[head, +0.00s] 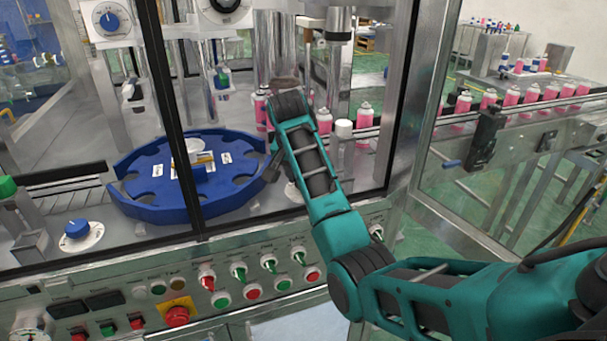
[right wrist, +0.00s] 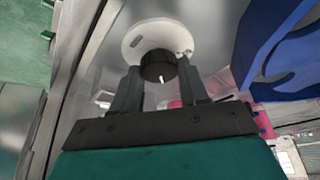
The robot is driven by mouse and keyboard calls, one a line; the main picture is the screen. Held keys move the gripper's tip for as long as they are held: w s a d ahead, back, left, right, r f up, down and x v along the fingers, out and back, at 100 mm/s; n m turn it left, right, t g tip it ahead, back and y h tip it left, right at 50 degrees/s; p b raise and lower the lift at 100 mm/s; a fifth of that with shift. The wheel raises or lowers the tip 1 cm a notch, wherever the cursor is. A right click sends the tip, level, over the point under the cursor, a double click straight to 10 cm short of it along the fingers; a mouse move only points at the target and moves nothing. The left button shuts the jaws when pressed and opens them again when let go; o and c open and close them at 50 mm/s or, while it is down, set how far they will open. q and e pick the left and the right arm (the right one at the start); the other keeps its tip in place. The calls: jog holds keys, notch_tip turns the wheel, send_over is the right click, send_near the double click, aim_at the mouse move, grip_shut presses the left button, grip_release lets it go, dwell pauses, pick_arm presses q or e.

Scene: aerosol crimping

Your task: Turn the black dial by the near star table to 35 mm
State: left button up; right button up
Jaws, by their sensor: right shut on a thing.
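The black dial (right wrist: 157,67) sits on a round white scale plate (right wrist: 150,36) in the right wrist view, with a small white pointer mark on it. My right gripper (right wrist: 160,76) has one finger on each side of the dial and is shut on it. The scale's figures are too small to read, so I cannot tell the setting. In the head view my right arm hides the dial. The near star table (head: 140,206) is a blue notched disc to the left of my right wrist. My left gripper is not in view.
A blue dial (head: 77,229) on a white plate is at the left of the deck. A button panel with a red emergency stop (head: 177,316) runs along the front. Pink cans (head: 365,114) line a conveyor behind my arm. A dark door post crosses before the star table.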

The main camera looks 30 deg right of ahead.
jog(key=shift+r+m+g, duration=0.1)
jog(key=shift+m+g, duration=0.2)
jog(key=shift+m, duration=0.8)
jog(key=shift+h, duration=0.3)
jog(key=o, duration=1.1)
jog(key=shift+c, duration=0.2)
jog(key=v, duration=1.2)
jog(key=shift+r, duration=0.4)
jog(key=shift+a, duration=0.1)
